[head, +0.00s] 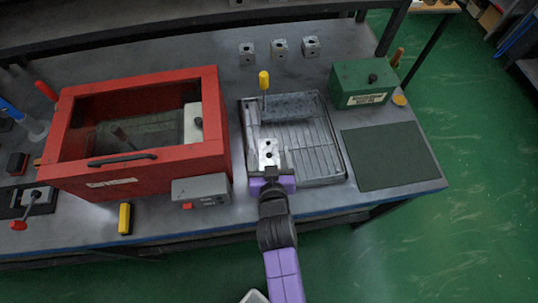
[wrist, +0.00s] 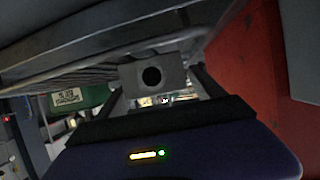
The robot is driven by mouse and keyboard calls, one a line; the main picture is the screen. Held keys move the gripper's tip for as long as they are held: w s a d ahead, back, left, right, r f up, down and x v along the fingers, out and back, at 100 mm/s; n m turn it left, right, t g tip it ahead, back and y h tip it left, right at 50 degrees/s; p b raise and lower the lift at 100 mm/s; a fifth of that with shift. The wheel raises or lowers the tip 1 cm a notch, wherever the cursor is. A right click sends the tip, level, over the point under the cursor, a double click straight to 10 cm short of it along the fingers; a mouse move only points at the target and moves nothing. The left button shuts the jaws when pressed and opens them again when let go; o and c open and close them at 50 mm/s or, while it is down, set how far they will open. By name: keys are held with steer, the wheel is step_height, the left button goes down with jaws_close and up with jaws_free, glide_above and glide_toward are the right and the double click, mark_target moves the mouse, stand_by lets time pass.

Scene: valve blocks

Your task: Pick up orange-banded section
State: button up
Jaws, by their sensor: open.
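No orange band shows clearly on any block in either view, so I cannot tell which is the orange-banded section. A grey metal block (head: 268,150) with holes on its top is at the front of the wire rack, right at my gripper (head: 270,173). In the wrist view the grey block (wrist: 150,76) shows a dark round hole in its near face. The open fingers of my gripper (wrist: 158,88) reach forward on either side of it. I cannot tell whether they touch it.
A green box (head: 361,84) is right. The dark mat (head: 390,155) is bare.

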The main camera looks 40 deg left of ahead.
jaws_close()
steer(key=shift+r, duration=0.1)
stand_by(0.3)
steer(key=shift+r, duration=0.15)
